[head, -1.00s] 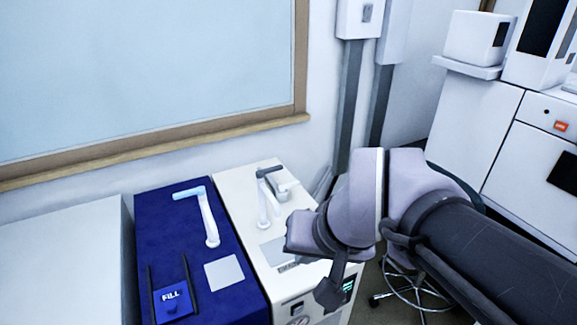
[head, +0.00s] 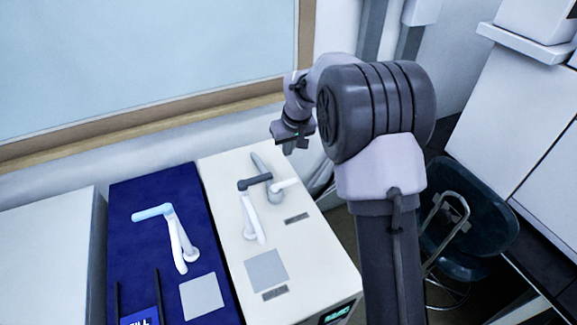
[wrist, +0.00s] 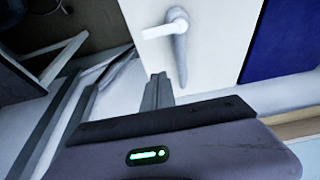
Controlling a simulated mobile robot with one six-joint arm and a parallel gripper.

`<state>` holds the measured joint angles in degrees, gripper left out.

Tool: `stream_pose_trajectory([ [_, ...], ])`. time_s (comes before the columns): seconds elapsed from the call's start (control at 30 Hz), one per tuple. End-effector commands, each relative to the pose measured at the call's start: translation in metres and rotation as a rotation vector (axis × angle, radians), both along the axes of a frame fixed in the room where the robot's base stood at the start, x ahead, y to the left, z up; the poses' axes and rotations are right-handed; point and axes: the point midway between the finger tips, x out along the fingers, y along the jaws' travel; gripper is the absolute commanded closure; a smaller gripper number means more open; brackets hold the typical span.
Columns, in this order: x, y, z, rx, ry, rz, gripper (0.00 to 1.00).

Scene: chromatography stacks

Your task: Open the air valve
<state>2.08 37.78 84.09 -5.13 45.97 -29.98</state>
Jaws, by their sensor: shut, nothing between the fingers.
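My gripper (head: 292,147) is above and behind the cabinet's back edge, apart from the valve. Its fingers (wrist: 157,85) are shut and empty, pointing toward the valve area in the wrist view. No label on the valve is readable.
A white tap with a grey handle (head: 255,183) stands left of the valve. A blue cabinet (head: 140,240) with another tap (head: 177,235) adjoins on the left. The wall and window sill (head: 200,115) are behind. A dark chair (head: 470,225) stands at right.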

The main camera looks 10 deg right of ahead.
Motion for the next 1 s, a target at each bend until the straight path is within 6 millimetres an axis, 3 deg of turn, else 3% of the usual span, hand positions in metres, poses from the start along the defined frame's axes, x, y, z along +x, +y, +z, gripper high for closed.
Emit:
stream_pose_trajectory([
  [0.17,0.0,0.0,-0.003,0.0,0.001,-0.001,1.0],
  [0.27,0.004,0.001,-0.015,0.001,0.001,-0.001,1.0],
  [0.67,0.032,0.007,-0.098,0.001,0.001,-0.001,1.0],
  [0.83,0.006,0.001,-0.097,0.001,-0.001,-0.002,1.0],
  [1.0,-0.006,-0.001,-0.095,0.0,0.0,-0.001,1.0],
])
